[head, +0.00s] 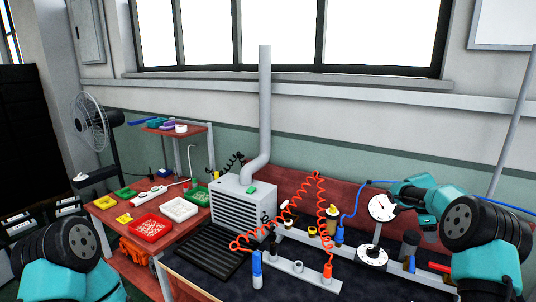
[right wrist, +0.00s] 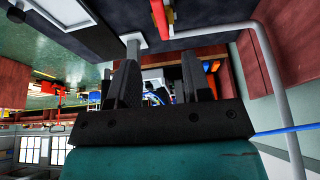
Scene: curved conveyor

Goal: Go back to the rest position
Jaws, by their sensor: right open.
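My right gripper (right wrist: 158,75) shows in the right wrist view with its two black fingers spread apart and nothing between them. In the head view my right arm reaches in from the right, and its teal wrist is raised over the right part of the dark workbench (head: 210,272), near a round white dial gauge (head: 382,206). My left arm shows at the lower left of the head view, but its gripper is out of the picture.
A grey vented box (head: 245,207) with a tall pipe (head: 264,105) stands mid-bench. A coiled orange hose (head: 290,205) hangs over tools on a rail. A red side table (head: 112,210) holds a red tray (head: 152,228), a white tray (head: 180,209) and small bins. A fan (head: 90,122) stands behind.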

